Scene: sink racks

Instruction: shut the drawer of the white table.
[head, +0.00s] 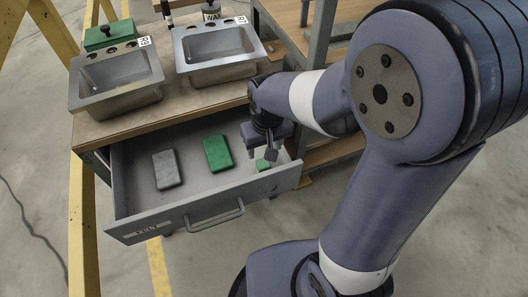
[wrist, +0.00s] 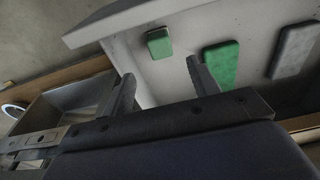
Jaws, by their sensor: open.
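The drawer (head: 192,222) is pulled far out from under the wooden tabletop (head: 190,103). It is light grey inside, with a bar handle (head: 215,218) and a label on its front. In it lie a grey block (head: 167,169), a green block (head: 217,154) and a small green piece (head: 263,165) partly near my fingers. My gripper (head: 263,154) is open and empty, pointing down over the drawer's right end. In the wrist view my open fingers (wrist: 165,83) show with the drawer wall (wrist: 120,22) and blocks beyond. I cannot tell whether they touch the drawer.
Two steel sinks (head: 117,78) (head: 216,46) stand on the tabletop, with a green box (head: 109,35) behind the left one. A yellow frame (head: 82,215) stands close at the left. A shelf rack (head: 316,45) stands at the right. The floor before the drawer is mostly clear.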

